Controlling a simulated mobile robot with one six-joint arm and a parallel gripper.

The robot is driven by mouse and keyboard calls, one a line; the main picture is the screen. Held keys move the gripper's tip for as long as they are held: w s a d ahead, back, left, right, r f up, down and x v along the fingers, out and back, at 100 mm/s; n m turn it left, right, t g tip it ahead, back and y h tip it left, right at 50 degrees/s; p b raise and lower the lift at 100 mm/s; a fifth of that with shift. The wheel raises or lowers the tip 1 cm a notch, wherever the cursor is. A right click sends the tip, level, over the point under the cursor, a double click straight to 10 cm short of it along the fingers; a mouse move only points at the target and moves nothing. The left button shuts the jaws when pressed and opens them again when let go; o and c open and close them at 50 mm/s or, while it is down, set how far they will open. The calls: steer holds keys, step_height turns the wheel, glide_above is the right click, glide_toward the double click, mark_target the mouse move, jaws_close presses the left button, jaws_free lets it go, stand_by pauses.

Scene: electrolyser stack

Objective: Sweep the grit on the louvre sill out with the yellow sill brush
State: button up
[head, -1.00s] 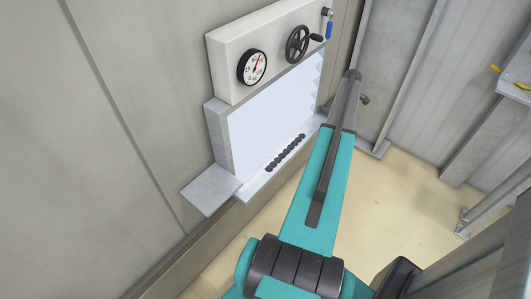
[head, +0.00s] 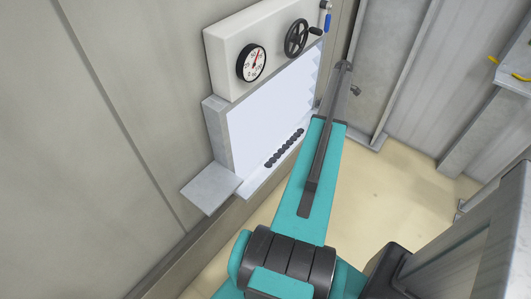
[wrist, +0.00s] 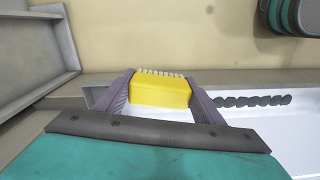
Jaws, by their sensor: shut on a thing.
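The yellow sill brush (wrist: 160,92) is clamped between the two fingers of my gripper (wrist: 163,84) in the wrist view, its pale bristles pointing to the top of the picture. The grit is a row of several dark lumps (head: 284,149) on the white louvre sill (head: 254,182). In the wrist view the grit (wrist: 253,100) lies to the right of the brush, apart from it, with the right finger between. In the head view I cannot make out the brush or the fingers.
Above the louvre a pale panel (head: 222,45) carries a dial gauge (head: 251,62), a black handwheel (head: 297,38) and a blue-handled valve (head: 327,22). A grey plate (head: 211,187) juts out left of the sill. A shelf (head: 512,76) with yellow items stands right. The floor between is clear.

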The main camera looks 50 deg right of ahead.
steer(key=w+a+b, duration=0.2)
steer(key=w+a, duration=0.2)
steer(key=a, duration=1.5)
steer(key=w+a+m+b, duration=0.1)
steer(key=w+a, duration=0.4)
steer(key=a, duration=1.3)
steer(key=shift+w+a+b, duration=0.2)
steer(key=shift+a+b, duration=0.2)
steer(key=shift+b, duration=0.35)
steer(key=shift+f, duration=0.15)
